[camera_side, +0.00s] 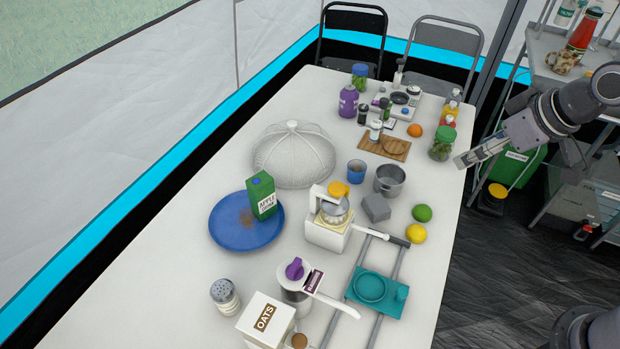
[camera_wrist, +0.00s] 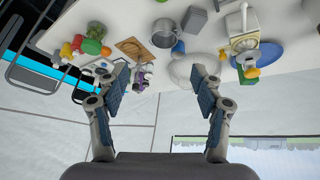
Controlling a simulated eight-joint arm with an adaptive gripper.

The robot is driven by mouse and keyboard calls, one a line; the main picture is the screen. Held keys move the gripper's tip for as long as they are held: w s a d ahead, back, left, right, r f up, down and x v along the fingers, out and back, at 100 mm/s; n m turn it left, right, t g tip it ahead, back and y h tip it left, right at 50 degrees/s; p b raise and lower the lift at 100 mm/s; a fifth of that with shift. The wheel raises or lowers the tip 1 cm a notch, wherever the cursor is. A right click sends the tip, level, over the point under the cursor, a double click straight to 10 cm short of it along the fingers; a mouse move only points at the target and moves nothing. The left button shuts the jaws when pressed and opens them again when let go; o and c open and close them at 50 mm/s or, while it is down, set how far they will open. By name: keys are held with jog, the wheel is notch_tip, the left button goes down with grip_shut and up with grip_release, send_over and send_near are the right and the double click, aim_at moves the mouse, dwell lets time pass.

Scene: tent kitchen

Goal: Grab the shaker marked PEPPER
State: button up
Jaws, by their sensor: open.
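No PEPPER lettering is legible in either view, so I cannot tell which shaker bears it. In the side view, a small dark-bodied shaker (camera_side: 363,114) stands at the far end of the white table, beside a purple bottle. A paler shaker (camera_side: 375,131) stands near it at the wooden board. A larger shaker with a grey perforated lid (camera_side: 225,297) stands at the near end, left of the oats box. My gripper (camera_side: 462,160) is open and empty near the table's right edge, apart from all the shakers. Its spread fingers frame the wrist view (camera_wrist: 160,80).
A wooden board (camera_side: 384,147), grey pot (camera_side: 389,181), blue cup (camera_side: 356,171) and mesh dome (camera_side: 292,154) crowd the table. The left strip of the table (camera_side: 150,240) is clear.

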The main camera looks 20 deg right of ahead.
jog(key=w+a+n+g, duration=0.1)
jog(key=w+a+n, duration=0.1)
jog(key=a, duration=0.6)
jog(key=w+a+n+g, duration=0.1)
jog(key=w+a+n, duration=0.2)
jog(key=a, duration=0.5)
jog(key=w+a+n+g, duration=0.1)
jog(key=w+a+n, duration=0.1)
jog(key=a, duration=0.6)
jog(key=shift+w+a+f+n+g+y, duration=0.3)
jog(key=shift+w+n+g+y, duration=0.1)
jog(key=shift+n, duration=0.5)
jog(key=s+a+f+n+g, duration=0.1)
jog(key=s+a+f+n, duration=0.2)
jog(key=a, duration=0.7)
jog(key=n+g+h, duration=0.1)
jog(key=n+h, duration=0.1)
jog(key=n, duration=0.2)
send_over(225, 287)
jog(key=f, duration=0.8)
jog(key=shift+w+d, duration=0.3)
jog(key=shift+s+a+f, duration=0.2)
notch_tip(225, 287, down, 6)
jog(key=shift+a+r, duration=0.1)
jog(key=shift+r, duration=0.15)
jog(key=f, duration=0.4)
jog(key=shift+a, duration=0.4)
jog(key=shift+s+f, duration=0.1)
jog(key=shift+f, duration=0.55)
